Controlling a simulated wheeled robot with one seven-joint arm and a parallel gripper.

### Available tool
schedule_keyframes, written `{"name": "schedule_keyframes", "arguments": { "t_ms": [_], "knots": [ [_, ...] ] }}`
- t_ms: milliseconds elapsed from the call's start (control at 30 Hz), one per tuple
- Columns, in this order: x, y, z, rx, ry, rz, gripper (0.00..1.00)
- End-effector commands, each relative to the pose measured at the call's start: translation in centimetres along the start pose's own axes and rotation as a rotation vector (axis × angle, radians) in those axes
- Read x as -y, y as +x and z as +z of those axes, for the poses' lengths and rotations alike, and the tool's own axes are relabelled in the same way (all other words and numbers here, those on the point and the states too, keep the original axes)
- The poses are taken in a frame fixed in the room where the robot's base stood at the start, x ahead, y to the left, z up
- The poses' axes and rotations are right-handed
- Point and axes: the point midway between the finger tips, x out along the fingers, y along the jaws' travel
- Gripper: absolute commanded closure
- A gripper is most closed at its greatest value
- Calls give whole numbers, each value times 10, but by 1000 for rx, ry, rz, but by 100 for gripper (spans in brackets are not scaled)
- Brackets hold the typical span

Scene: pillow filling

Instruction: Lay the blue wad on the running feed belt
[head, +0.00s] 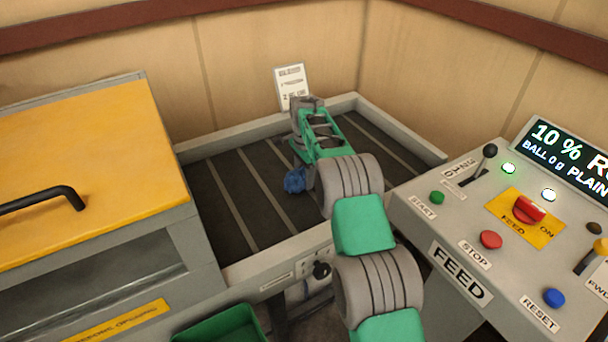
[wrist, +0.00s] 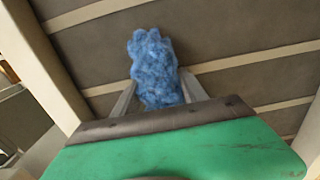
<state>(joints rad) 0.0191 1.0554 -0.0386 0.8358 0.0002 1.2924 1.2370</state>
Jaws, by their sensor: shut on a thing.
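The blue wad (wrist: 154,65) is a lumpy tuft between the two fingers of my gripper (wrist: 158,92) in the wrist view. In the head view the wad (head: 295,180) shows at the left side of my gripper (head: 306,180), partly hidden by my arm. My gripper is shut on the wad, over the dark feed belt (head: 225,200) with its pale cross strips. The belt (wrist: 230,35) fills the background of the wrist view. I cannot tell whether the wad touches the belt.
A pale frame (head: 270,252) rims the belt. A machine with a yellow lid (head: 85,150) stands at the left. The control panel (head: 455,225) with a lever, buttons and a lit display (head: 570,150) is at the right. A small sign (head: 291,86) stands behind. A green bin (head: 225,326) is below.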

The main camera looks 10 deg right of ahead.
Motion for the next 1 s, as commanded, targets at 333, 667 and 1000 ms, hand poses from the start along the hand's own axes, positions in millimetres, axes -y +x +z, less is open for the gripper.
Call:
{"name": "schedule_keyframes", "arguments": {
  "t_ms": [333,667,1000],
  "knots": [
    [0,7,0,-1,1,-2,91],
    [0,16,0,-1,1,-3,91],
    [0,16,0,-1,1,-3,28]
  ]
}}
